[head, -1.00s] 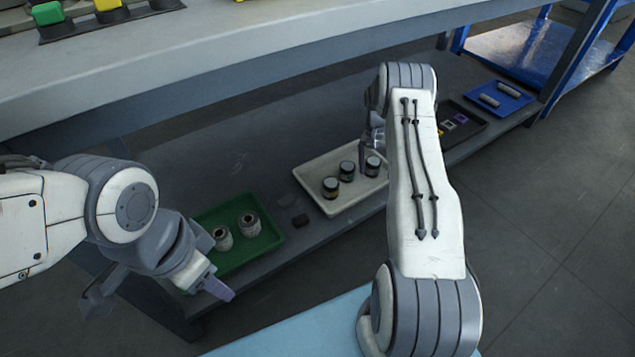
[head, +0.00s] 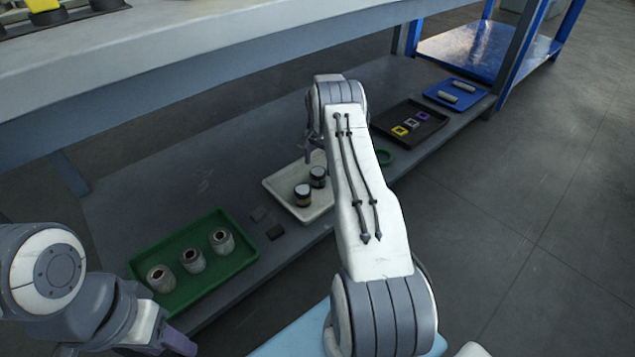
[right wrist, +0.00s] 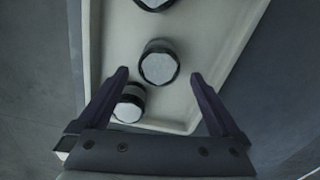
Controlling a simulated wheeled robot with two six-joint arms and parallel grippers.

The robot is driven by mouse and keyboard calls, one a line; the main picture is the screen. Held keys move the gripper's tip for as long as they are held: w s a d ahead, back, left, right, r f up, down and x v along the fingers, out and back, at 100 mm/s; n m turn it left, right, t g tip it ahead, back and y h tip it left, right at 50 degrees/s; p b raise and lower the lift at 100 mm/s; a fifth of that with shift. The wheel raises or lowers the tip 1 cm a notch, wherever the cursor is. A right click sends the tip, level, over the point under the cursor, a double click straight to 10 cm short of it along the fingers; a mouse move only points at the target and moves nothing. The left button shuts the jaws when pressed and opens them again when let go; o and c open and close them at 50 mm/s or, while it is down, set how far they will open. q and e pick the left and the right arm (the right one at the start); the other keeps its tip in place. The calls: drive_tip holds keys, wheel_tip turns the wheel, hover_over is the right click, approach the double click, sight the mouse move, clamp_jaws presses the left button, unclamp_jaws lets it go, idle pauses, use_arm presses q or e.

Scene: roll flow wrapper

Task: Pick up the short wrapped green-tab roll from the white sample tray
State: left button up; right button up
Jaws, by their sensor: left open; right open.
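The white sample tray (head: 284,199) lies on the lower shelf; two dark rolls with pale tops show in it in the head view, a front roll (head: 303,195) and one behind it (head: 317,177). My right arm hides the tray's right part. My right gripper (head: 309,152) is over the tray's back. In the right wrist view, my right gripper (right wrist: 160,76) is open and empty, with one roll (right wrist: 158,62) ahead between its fingers. Another roll (right wrist: 130,103) is beside the left finger, a third (right wrist: 154,3) at the top edge. No green tab is discernible. My left gripper (head: 125,349) is open, cut off below.
A green tray (head: 200,285) with three grey rolls stands left of the white tray, with small dark blocks (head: 267,222) between. The upper shelf (head: 200,75) overhangs.

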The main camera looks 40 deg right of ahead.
wheel_tip(320, 180, down, 5)
drive_tip(key=b, duration=0.4)
drive_tip(key=shift+a+f, duration=0.1)
drive_tip(key=c, duration=1.5)
drive_tip(key=shift+r, duration=0.2)
